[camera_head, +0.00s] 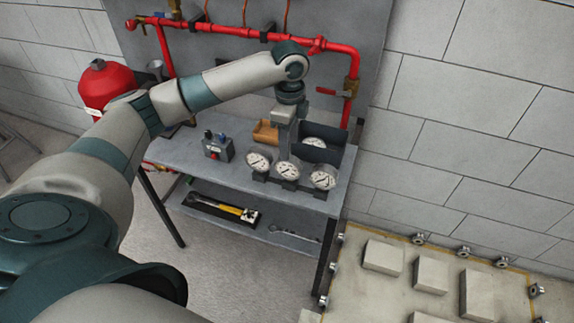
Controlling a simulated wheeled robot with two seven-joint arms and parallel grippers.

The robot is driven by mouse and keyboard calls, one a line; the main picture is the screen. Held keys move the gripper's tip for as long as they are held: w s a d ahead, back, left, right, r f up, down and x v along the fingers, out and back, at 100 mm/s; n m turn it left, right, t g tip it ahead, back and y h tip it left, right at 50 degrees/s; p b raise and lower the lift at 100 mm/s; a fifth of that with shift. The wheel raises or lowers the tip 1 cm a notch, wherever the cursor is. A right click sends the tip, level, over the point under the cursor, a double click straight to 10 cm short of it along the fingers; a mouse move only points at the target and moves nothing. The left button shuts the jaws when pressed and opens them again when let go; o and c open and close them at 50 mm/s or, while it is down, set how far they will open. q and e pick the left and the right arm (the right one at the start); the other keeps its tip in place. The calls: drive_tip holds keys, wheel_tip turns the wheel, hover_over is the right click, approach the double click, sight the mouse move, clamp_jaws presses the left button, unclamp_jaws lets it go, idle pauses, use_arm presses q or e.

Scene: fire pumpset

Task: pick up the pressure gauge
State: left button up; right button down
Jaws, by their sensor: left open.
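Three round white-faced pressure gauges stand in a row on dark holders along the front of the grey table: a left one (258,162), a middle one (287,171) and a right one (323,177). Another white-dialled gauge (314,143) lies in a dark open box (322,155) behind them. My left gripper (287,156) points down just above and behind the middle gauge. It is open; its fingertips are small, and whether they touch the gauge I cannot tell. My right gripper is out of view.
The grey table (190,152) also carries a small control box (217,147) and an orange-brown box (265,132). Red pipes (240,33) run behind, and a red tank (107,85) stands left.

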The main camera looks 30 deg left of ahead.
sight(288, 170)
use_arm(q)
wheel_tip(288, 170, down, 6)
drive_tip(key=shift+w+r+p, duration=0.1)
drive_tip(key=shift+r+p, duration=0.15)
drive_tip(key=shift+p, duration=0.35)
drive_tip(key=shift+f, duration=0.45)
drive_tip(key=shift+f+p, duration=0.5)
wheel_tip(288, 170, down, 3)
drive_tip(key=shift+f+p, duration=0.1)
drive_tip(key=shift+p, duration=0.55)
drive_tip(key=shift+f, duration=0.5)
